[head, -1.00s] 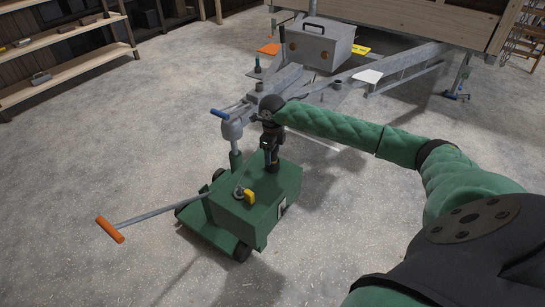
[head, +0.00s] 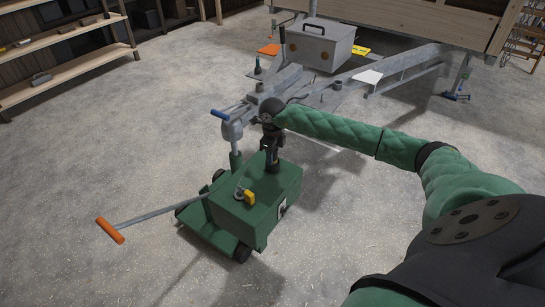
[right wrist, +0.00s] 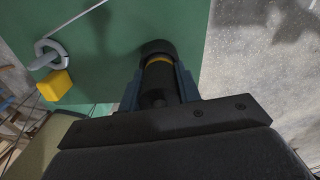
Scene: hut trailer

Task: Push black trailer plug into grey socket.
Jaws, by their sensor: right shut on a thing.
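The black trailer plug (right wrist: 158,50), with a yellow ring around it, is between the blue fingers of my right gripper (right wrist: 160,88) in the right wrist view. That gripper is shut on it. In the head view my right gripper (head: 271,163) points down at the far part of the green box of the wheeled cart (head: 250,215). The plug's far end lies over green; I cannot tell whether it touches. A small pale fitting (head: 282,208) is on the box's right side; I cannot tell whether it is the grey socket. My left gripper is not in view.
A metal ring (head: 239,193) and a yellow block (head: 249,198) sit on the box. The cart's orange-handled bar (head: 110,230) reaches left. Behind stand the trailer's grey drawbar (head: 400,70) and a grey case (head: 318,48). The floor around is clear.

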